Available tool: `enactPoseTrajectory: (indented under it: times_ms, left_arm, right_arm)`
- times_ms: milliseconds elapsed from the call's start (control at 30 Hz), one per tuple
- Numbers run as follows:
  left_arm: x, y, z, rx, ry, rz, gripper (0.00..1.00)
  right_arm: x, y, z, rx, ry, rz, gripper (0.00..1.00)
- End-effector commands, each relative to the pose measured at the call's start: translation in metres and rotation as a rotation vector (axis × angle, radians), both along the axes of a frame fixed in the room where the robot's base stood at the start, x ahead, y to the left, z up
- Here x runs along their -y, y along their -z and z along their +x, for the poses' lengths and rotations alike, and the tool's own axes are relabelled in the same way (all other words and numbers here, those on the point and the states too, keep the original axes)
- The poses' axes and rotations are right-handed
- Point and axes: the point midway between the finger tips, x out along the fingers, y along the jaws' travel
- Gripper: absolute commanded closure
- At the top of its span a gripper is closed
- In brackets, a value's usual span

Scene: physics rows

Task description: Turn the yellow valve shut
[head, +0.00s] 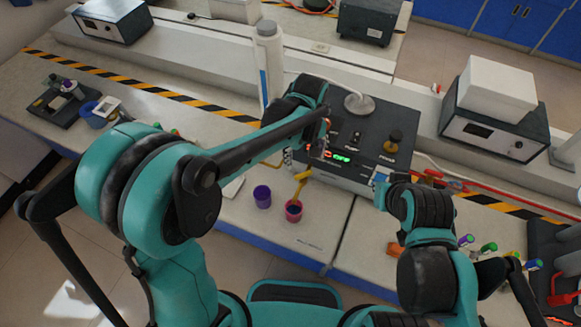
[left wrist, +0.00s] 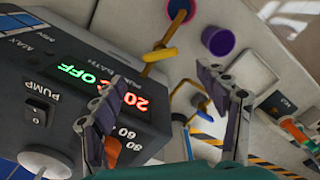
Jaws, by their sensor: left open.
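The yellow valve (head: 303,175) is a lever on a brass pipe at the front of a dark grey bath unit (head: 345,172). Its lever (left wrist: 160,54) shows beyond my fingers in the left wrist view. The spout leads to a pink cup (head: 293,211). My left gripper (head: 306,150) is open and empty in front of the unit, just above the valve in the head view. Its two fingers (left wrist: 162,112) stand wide apart, clear of the lever. My right gripper (head: 381,185) is near the unit's right side; its jaws are too small to read.
A purple cup (head: 262,196) stands left of the pink one. A second pipe with a blue handle (left wrist: 203,115) lies close to my left fingers. A white bottle (head: 268,60) stands behind the left gripper. A red hose (head: 470,193) runs off to the right.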

Motion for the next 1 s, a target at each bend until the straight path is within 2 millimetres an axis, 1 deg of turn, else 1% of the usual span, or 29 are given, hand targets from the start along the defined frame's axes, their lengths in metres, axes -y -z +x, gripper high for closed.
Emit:
enactPoseTrajectory:
  times_ms: [67,167,400,500,633,900,933,967,1000]
  left_arm:
    - [0.002,0.005,0.000,0.000,-0.021,0.000,0.26]
    - [0.002,0.018,0.000,0.000,-0.025,0.000,0.26]
    - [0.002,0.058,0.000,0.000,-0.024,-0.001,0.26]
    - [0.002,0.070,0.000,0.000,-0.023,-0.001,0.26]
    - [0.002,0.078,0.000,0.000,-0.023,-0.001,0.26]
    - [0.002,0.079,0.000,0.000,-0.022,-0.001,0.26]
    - [0.002,0.079,0.000,0.000,-0.022,-0.001,0.31]
    - [0.002,0.079,0.000,0.000,-0.022,-0.001,0.39]
    - [0.002,0.079,0.000,0.000,-0.022,-0.001,0.50]
  right_arm:
    - [0.000,0.001,0.000,0.000,0.000,0.000,1.00]
    - [0.000,0.005,0.000,0.000,0.000,0.000,1.00]
    - [0.000,0.015,0.000,0.000,0.000,0.000,1.00]
    - [0.000,0.018,0.000,0.000,0.000,0.000,1.00]
    - [0.000,0.019,0.000,0.000,0.000,0.000,1.00]
    - [0.000,0.019,0.000,0.000,0.000,0.000,1.00]
    - [0.000,0.019,0.000,0.000,0.000,0.000,1.00]
    - [0.000,0.019,0.000,0.000,0.000,0.000,1.00]
    - [0.000,0.019,0.000,0.000,0.000,0.000,1.00]
